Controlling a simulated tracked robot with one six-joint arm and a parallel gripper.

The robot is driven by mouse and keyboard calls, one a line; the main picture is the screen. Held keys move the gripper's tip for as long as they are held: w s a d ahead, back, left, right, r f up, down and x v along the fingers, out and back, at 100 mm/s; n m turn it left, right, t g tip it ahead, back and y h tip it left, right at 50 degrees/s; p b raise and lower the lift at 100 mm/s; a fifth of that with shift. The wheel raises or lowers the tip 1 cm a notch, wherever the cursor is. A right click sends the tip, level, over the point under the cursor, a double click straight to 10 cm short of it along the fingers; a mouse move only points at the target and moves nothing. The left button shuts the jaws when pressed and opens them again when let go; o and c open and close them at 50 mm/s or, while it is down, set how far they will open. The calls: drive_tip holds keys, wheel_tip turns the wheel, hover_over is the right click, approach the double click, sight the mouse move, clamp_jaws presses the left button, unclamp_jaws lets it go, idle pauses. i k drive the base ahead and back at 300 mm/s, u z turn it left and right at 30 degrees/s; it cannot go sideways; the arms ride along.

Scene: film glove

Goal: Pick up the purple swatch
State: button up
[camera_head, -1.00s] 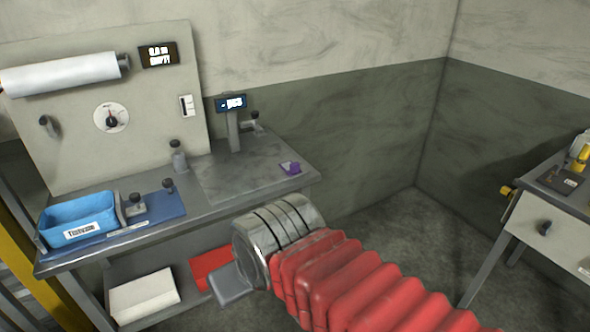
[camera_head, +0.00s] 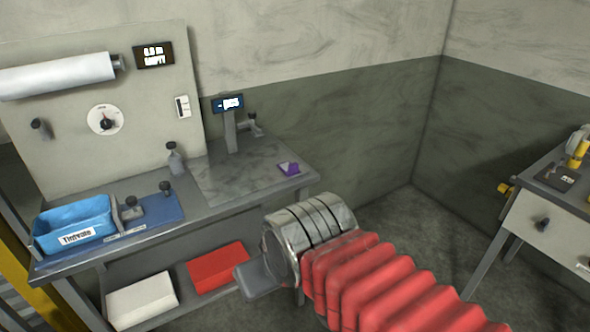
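The purple swatch (camera_head: 289,168) lies near the right front corner of the grey workbench (camera_head: 312,178). It is small, with a paler part at its lower left. My gripper (camera_head: 254,283) is in front of the bench, below and a little left of the swatch in the picture, and apart from it. A grey finger part sticks out to the left of the metal wrist. The view does not show a gap between two fingers, so I cannot tell whether it is open.
A blue bin (camera_head: 75,226) and a blue mat (camera_head: 158,210) are on the bench's left. A small display (camera_head: 228,104) stands behind the swatch. A red box (camera_head: 218,267) and a white box (camera_head: 142,298) are on the lower shelf. A second table (camera_head: 540,215) stands at right.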

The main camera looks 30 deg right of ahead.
sight(289, 168)
drive_tip(key=u, duration=0.05)
drive_tip(key=i, duration=1)
drive_tip(key=z, duration=0.05)
